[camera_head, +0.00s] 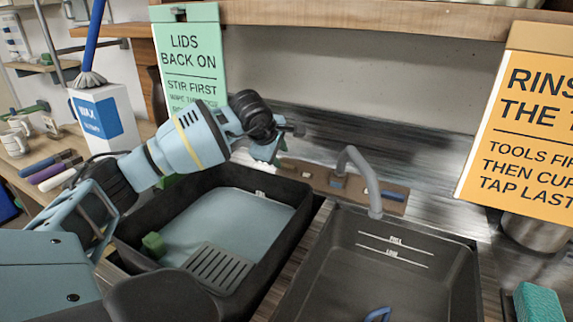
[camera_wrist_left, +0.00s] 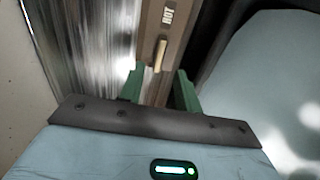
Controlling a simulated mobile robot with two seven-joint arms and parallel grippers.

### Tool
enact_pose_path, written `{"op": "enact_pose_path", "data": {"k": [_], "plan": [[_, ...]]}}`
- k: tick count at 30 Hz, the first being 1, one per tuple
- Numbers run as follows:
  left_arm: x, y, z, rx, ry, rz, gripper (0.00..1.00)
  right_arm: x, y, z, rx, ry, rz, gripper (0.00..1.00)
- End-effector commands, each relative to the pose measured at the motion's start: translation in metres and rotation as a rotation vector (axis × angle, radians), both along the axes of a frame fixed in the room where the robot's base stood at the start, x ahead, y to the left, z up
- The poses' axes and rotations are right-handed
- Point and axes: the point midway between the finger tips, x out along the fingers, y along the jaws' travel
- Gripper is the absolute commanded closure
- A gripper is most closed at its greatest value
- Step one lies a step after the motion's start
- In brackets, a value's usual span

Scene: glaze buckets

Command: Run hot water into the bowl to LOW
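The bowl looks to be the dark grey basin (camera_head: 455,275) at the right, with white FULL and LOW lines on its back wall. I see no water in its visible part. The grey spout (camera_head: 362,168) curves over its back edge, and I see no stream. My left gripper (camera_head: 272,152) is at the left end of the wooden tap board (camera_head: 312,177). In the left wrist view, its green fingers (camera_wrist_left: 160,88) are apart. The tan lever (camera_wrist_left: 160,55) below the HOT label stands just beyond and between the fingertips; contact cannot be told. My right gripper is out of view.
A black tub (camera_head: 290,215) with a pale blue inside, a green block (camera_head: 153,244) and a grate (camera_head: 218,267) is left of the basin. A blue object (camera_head: 378,314) is in the basin. A teal sponge (camera_head: 538,302) is at right. Signs hang behind.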

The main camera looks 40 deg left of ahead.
Motion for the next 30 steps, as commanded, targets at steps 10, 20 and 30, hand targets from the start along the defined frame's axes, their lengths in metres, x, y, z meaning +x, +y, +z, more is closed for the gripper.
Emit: {"op": "enact_pose_path", "data": {"k": [10, 20, 30], "plan": [[0.028, 0.008, -0.041, -0.003, 0.001, 0.0, 0.66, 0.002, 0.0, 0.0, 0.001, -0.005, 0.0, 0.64], [0.036, 0.011, -0.051, -0.001, 0.0, -0.001, 0.66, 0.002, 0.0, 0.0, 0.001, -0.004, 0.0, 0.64], [0.036, 0.011, -0.051, 0.0, 0.0, -0.001, 0.93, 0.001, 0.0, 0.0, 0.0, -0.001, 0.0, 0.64]]}}
